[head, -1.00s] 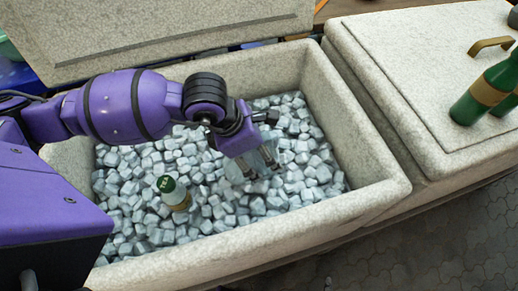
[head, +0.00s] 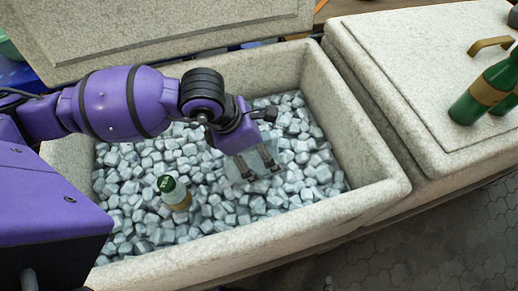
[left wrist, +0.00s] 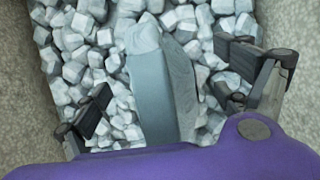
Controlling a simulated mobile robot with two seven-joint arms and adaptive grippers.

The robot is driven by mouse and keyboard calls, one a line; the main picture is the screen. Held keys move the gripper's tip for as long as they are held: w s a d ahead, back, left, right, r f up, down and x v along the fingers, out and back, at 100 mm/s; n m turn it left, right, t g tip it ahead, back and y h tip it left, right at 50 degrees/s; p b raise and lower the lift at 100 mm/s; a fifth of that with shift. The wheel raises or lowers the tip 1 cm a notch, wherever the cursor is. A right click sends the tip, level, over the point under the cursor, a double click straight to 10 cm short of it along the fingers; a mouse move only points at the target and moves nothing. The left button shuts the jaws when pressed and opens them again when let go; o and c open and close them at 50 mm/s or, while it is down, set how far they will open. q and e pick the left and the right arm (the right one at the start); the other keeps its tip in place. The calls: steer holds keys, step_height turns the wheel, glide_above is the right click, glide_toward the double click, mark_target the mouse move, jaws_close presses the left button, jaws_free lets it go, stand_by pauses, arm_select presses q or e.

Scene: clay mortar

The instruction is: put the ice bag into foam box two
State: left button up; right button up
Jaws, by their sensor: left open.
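The ice bag (left wrist: 152,85) is a pale blue-grey, partly see-through bag lying on ice cubes in the left wrist view. In the head view it shows faintly (head: 236,170) around my left fingers. My left gripper (head: 262,173) points down into an open speckled foam box (head: 385,195) filled with ice cubes. Its fingers are apart, one on each side of the bag in the left wrist view (left wrist: 165,88); contact cannot be told. A second foam box (head: 400,95) with a closed lid stands to the right. No numbers show on the boxes. My right gripper is out of view.
A green bottle (head: 174,193) stands in the ice left of my gripper. Green bottles (head: 482,92) stand on the closed lid beside a brass-coloured handle (head: 490,44). The open box's raised lid (head: 160,30) is behind. The box walls surround the gripper.

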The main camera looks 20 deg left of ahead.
arm_select(q)
steer(key=v, duration=1.1)
steer(key=shift+s+a, duration=0.1)
steer(key=shift+s, duration=0.05)
steer(key=shift+r, duration=0.1)
